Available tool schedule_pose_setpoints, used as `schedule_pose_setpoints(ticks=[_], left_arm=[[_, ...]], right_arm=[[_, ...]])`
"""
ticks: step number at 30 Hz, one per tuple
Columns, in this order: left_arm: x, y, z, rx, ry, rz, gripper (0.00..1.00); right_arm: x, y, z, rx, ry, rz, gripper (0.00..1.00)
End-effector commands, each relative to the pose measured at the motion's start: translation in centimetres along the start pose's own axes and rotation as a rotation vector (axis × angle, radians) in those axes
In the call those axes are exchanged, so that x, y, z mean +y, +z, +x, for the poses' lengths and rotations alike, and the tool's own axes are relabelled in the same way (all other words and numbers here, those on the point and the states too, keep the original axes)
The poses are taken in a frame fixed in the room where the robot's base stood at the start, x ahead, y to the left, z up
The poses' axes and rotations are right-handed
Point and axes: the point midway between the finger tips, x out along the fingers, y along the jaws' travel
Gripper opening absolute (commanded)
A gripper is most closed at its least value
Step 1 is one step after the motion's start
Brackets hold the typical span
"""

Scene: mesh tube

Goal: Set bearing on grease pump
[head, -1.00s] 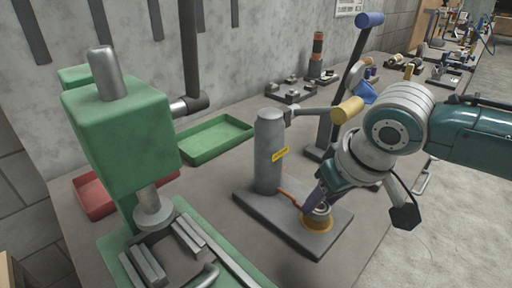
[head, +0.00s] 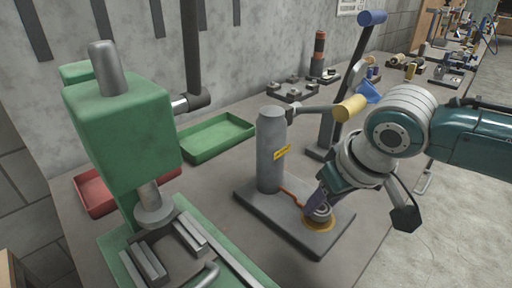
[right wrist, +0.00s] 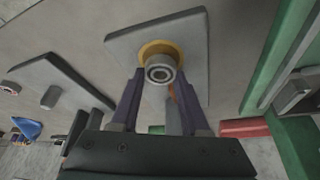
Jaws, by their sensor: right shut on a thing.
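The bearing (head: 320,210) is a small metal ring at the seat. My right gripper (head: 318,208) is shut on the bearing from above. In the right wrist view, the bearing (right wrist: 160,68) sits between the purple fingertips with the yellow seat (right wrist: 174,48) around and behind it. Whether it touches the seat I cannot tell. My left gripper is not in view.
A green press (head: 125,130) stands at the left. A red tray (head: 95,197) and a green tray (head: 215,138) lie behind. A lever with a yellow grip (head: 349,108) rises near my right arm. Metal parts (head: 291,88) stand at the back.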

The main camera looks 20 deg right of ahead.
Motion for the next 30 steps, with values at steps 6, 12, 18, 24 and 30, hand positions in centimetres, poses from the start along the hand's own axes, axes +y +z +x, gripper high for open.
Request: schedule_pose_setpoints(ticks=[6, 12, 18, 24, 30], left_arm=[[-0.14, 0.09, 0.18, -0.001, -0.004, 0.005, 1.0], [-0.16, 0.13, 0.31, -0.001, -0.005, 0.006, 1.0], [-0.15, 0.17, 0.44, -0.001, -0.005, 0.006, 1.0], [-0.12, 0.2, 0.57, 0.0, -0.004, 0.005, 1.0], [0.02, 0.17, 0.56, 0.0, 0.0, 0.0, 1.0]], right_arm=[[-0.02, 0.11, 0.28, 0.0, 0.0, 0.0, 0.0], [-0.02, 0.2, 0.5, 0.0, 0.0, 0.0, 0.0], [-0.03, 0.3, 0.72, 0.0, 0.0, 0.0, 0.0], [-0.03, 0.4, 0.95, 0.0, 0.0, 0.0, 0.0], [-0.02, 0.4, 0.95, 0.0, 0.0, 0.0, 0.61]])
